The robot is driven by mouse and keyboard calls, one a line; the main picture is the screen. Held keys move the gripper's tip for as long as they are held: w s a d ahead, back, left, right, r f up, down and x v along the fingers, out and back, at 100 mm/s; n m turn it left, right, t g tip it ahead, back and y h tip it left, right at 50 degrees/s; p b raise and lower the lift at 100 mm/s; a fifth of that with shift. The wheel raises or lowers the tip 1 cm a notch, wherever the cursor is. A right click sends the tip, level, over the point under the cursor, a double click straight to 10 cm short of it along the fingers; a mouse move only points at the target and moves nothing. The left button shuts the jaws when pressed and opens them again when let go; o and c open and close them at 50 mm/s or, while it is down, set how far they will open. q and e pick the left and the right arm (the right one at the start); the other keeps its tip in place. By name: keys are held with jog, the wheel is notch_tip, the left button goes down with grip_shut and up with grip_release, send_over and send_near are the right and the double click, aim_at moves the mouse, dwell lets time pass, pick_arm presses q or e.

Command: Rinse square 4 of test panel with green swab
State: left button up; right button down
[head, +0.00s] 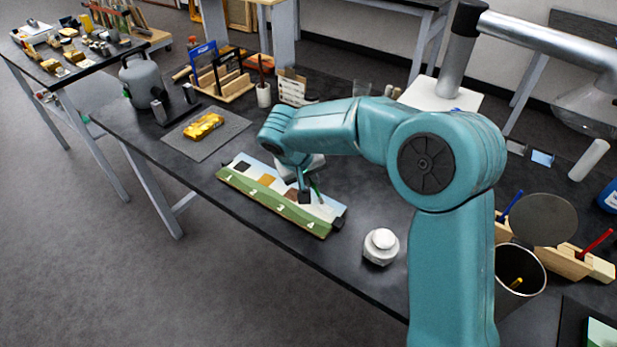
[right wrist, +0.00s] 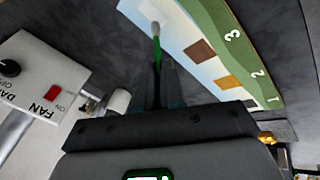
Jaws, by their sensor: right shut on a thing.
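The test panel (head: 275,208) lies near the table's front edge, with numbers 1 to 4 on its green strip; it also shows in the right wrist view (right wrist: 215,25). Brown and tan squares show on its pale blue face. My right gripper (head: 305,192) is over the panel's right part, shut on the green swab (right wrist: 157,62). The swab's white tip points at a whitish patch past the brown square by number 3. I cannot tell whether the tip touches it. The number 4 is outside the right wrist view. My left gripper is not in view.
A white-lidded jar (head: 381,247) stands right of the panel. A dark bin (head: 521,272) and wooden rack (head: 567,262) with blue and red swabs are farther right. A gilt fragment (head: 203,127) lies on a grey mat (head: 225,137). A fan box (right wrist: 42,75) shows in the wrist view.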

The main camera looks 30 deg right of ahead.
jog(key=shift+f+b, duration=0.5)
dwell(0.8)
jog(key=shift+s, duration=0.1)
